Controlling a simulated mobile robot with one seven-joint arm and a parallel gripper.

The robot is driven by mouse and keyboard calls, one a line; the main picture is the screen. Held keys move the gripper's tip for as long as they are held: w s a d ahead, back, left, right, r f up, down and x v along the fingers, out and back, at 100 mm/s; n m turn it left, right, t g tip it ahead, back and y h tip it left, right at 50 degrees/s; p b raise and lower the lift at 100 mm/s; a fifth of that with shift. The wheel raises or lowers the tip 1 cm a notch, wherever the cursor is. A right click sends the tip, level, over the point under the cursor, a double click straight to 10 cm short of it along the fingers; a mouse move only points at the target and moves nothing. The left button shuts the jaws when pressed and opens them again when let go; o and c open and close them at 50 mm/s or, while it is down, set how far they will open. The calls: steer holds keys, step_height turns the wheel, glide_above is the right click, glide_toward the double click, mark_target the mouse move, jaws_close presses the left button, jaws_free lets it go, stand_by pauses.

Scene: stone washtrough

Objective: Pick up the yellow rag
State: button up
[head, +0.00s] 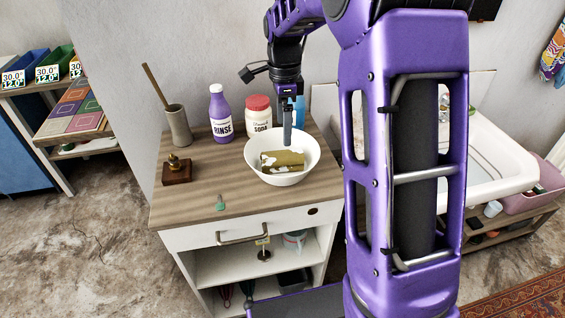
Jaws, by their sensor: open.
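The yellow rag (285,157) is a mustard-coloured, folded-looking bundle with pale patches. It lies in a white bowl (310,165) on top of the wooden-topped cabinet. My gripper (287,142) points down over the bowl, with its visible finger just above or at the rag's far edge. I cannot tell whether it touches the rag. The gripper is open, though one finger largely hides the other from this side.
A purple rinse bottle (220,115) and a soda jar with a red lid (258,115) stand close behind the bowl. A grey pot with a stick (178,125) and a brass-topped wooden block (177,171) stand left. The front left countertop (190,205) is mostly clear.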

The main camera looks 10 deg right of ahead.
mark_target(285, 155)
steer(key=f+b, duration=0.1)
steer(key=f, duration=0.9)
steer(key=shift+d+f+b, duration=0.15)
steer(key=shift+d+b, duration=0.05)
steer(key=shift+b, duration=0.1)
steer(key=c, duration=1.5)
